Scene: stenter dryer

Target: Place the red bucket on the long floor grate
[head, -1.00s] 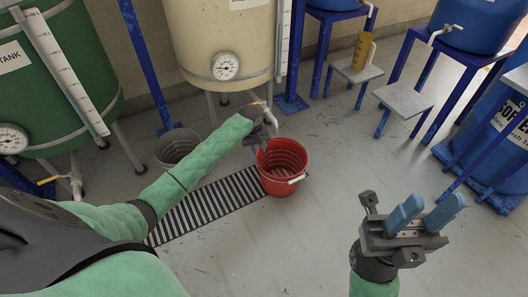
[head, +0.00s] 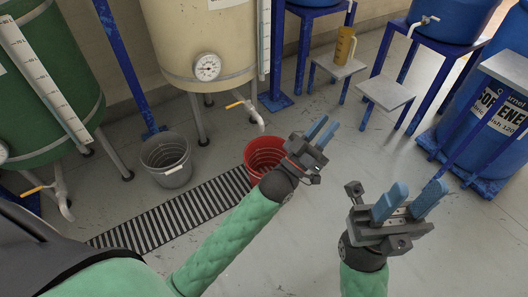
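The red bucket (head: 258,153) stands upright at the right end of the long floor grate (head: 165,213), below the cream tank's tap. My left gripper and forearm hide its right and lower parts, so its base cannot be seen now. The grate is a dark slatted strip running down to the left. My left gripper (head: 322,129) is to the right of the bucket in the picture, its blue fingers a little apart with nothing between them. My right gripper (head: 409,200) is open and empty over the floor at the lower right.
A grey bucket (head: 167,159) stands behind the grate. The cream tank (head: 205,40) and green tank (head: 50,110) stand at the back left. A yellow jug (head: 344,46) sits on a small stand. Blue barrels and frames fill the right. The floor at front centre is clear.

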